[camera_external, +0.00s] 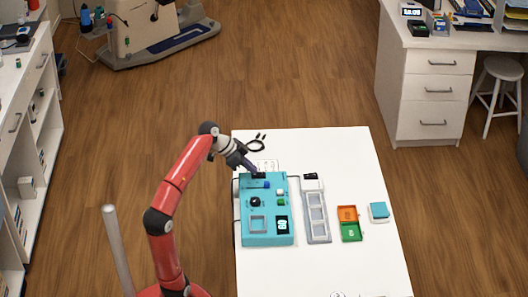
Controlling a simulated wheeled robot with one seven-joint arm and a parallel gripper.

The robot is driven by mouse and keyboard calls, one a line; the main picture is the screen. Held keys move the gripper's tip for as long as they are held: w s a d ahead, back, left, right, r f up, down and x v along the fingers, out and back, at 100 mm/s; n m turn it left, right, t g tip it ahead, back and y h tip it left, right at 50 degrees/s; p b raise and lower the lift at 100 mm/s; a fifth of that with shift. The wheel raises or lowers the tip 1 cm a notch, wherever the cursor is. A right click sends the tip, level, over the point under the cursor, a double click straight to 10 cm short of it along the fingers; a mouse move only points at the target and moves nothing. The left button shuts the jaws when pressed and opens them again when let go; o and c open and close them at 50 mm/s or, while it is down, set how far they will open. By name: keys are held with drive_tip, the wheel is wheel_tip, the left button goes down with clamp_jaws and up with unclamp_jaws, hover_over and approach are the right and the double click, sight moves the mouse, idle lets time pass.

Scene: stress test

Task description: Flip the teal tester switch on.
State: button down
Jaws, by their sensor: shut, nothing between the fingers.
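The teal tester (280,237) is a flat box on the white table in the external view. Its top carries a black knob (255,202), a blue part (262,184), a green part (281,202), a white part (280,192), a grey-framed square (258,224) and a dark display (282,225) with light figures.
Right of the tester on the table (330,262) are a grey tray (316,217) with compartments, an orange box (347,214), a green box (351,231) and a teal-topped block (379,211). The table's front is mostly clear.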

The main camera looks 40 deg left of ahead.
drive_tip(key=shift+r, duration=0.45)
drive_tip(key=shift+r+p, duration=0.35)
drive_tip(key=shift+p, duration=0.15)
drive_tip(key=p+v, duration=0.4)
drive_tip(key=v, duration=0.8)
drive_tip(key=shift+s+a, duration=0.25)
